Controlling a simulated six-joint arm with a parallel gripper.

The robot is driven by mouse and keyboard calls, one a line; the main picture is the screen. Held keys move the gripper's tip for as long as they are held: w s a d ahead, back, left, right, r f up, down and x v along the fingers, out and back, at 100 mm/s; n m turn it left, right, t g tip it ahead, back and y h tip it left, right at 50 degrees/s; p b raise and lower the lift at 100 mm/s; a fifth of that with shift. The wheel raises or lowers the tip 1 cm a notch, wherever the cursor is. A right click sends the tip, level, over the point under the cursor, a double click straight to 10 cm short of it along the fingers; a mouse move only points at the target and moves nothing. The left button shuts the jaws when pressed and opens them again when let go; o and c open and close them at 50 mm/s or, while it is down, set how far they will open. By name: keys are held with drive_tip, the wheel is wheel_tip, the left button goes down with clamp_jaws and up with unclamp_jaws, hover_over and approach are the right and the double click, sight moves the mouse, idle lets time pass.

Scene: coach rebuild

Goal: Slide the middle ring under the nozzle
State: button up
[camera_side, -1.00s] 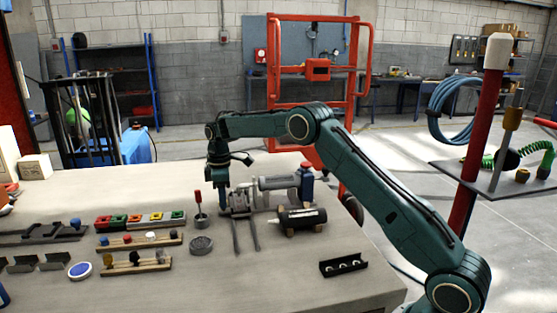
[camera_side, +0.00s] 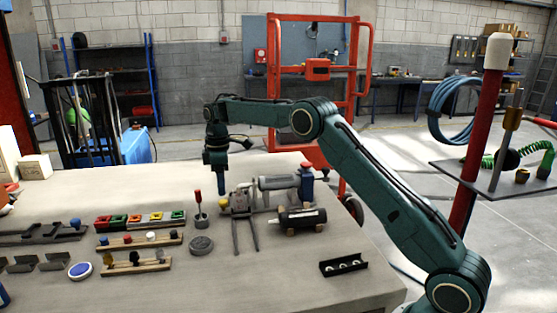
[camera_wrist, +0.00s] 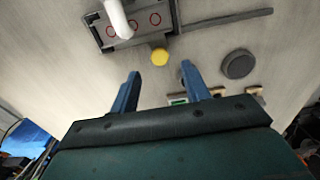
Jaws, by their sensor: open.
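A grey slide plate with three red rings in a row shows at the top of the wrist view; its middle ring (camera_wrist: 133,25) lies between the other two. A white nozzle (camera_wrist: 118,18) hangs over the plate near the left ring; I cannot tell exactly which ring is under its tip. A yellow knob (camera_wrist: 159,57) sits at the plate's near edge and shows in the side view (camera_side: 223,202). My gripper (camera_wrist: 160,70) is open and empty, with its blue fingers apart from the knob. In the side view my gripper (camera_side: 219,192) is just above the knob.
A grey round disc (camera_wrist: 238,64) lies right of the knob in the wrist view. In the side view, a red-handled tool (camera_side: 199,205) stands left of my gripper. A black cylinder (camera_side: 301,218) lies on the right.

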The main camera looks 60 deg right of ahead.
wheel_tip(320, 180, up, 9)
idle(0.5)
idle(0.3)
drive_tip(key=s+a+r+m+t, duration=0.1)
drive_tip(key=s+a+r+m, duration=0.15)
drive_tip(key=s+r, duration=0.55)
drive_tip(key=s+a+r+m+t, duration=0.2)
drive_tip(key=s+a+r, duration=0.2)
drive_tip(key=s, duration=0.7)
drive_tip(key=s+a+f+m+t, duration=0.1)
drive_tip(key=s+f, duration=0.4)
drive_tip(key=s, duration=0.7)
drive_tip(key=s+a+f+m+t, duration=0.1)
drive_tip(key=s+f, duration=0.4)
drive_tip(key=s, duration=0.6)
drive_tip(key=shift+s+a+m+t, duration=0.35)
drive_tip(key=shift+a+m, duration=0.5)
drive_tip(key=shift+m, duration=0.4)
